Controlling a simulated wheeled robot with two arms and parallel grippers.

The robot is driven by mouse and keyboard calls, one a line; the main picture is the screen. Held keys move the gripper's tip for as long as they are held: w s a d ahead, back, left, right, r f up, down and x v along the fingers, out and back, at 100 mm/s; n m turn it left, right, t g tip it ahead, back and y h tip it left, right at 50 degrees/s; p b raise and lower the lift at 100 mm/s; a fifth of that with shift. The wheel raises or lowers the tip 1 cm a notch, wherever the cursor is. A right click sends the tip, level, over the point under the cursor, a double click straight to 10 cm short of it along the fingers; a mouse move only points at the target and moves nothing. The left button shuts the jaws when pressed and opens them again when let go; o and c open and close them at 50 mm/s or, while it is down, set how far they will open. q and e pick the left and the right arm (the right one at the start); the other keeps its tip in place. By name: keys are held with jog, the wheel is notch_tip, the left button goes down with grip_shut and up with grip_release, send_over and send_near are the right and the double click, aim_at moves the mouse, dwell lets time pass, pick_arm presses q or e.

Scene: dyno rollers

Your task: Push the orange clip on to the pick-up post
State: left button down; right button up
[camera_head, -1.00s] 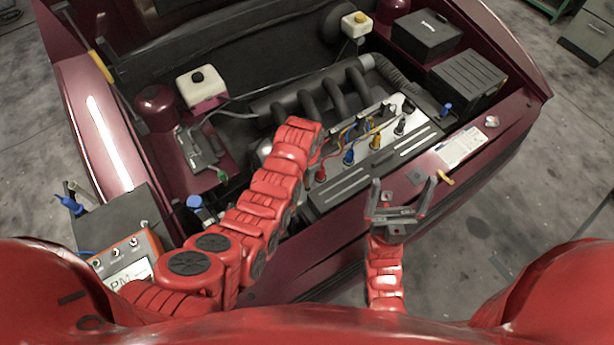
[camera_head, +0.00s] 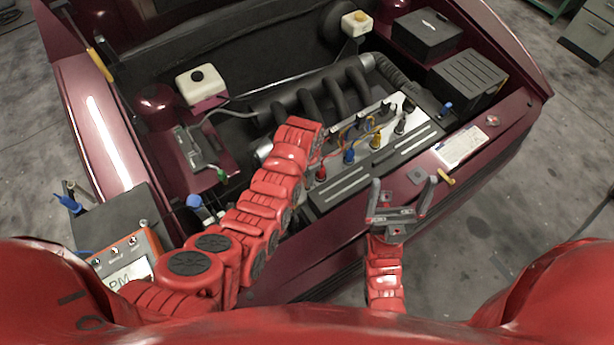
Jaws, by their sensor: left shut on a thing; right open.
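My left arm reaches in from the left over the engine, its red wrist ending above the left end of the row of coloured leads. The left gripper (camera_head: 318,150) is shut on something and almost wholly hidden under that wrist. I cannot make out the orange clip or the pick-up post; both may be behind the arm. My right gripper (camera_head: 404,190) is open and empty, fingers pointing away from me, over the car's front edge.
Red (camera_head: 320,173), blue (camera_head: 349,156) and yellow (camera_head: 375,142) plug boots with leads stand on the engine. A black battery (camera_head: 467,80) is at the right. A tester box (camera_head: 125,260) stands at the left. A white label (camera_head: 462,146) lies on the front panel.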

pick_arm(q)
jog(key=shift+f+b, duration=0.3)
jog(key=shift+f, duration=0.2)
jog(key=c, duration=0.7)
grip_release()
jog(key=shift+o, duration=0.2)
jog(key=shift+r, duration=0.15)
jog(key=shift+w+r+b, duration=0.1)
jog(key=shift+r+b, duration=0.2)
jog(key=shift+r, duration=0.4)
notch_tip(320, 180, up, 4)
jog(key=shift+b, duration=0.7)
notch_tip(320, 180, up, 3)
jog(key=shift+f+p, duration=0.2)
jog(key=shift+p, duration=0.3)
notch_tip(320, 180, up, 9)
jog(key=p, duration=0.8)
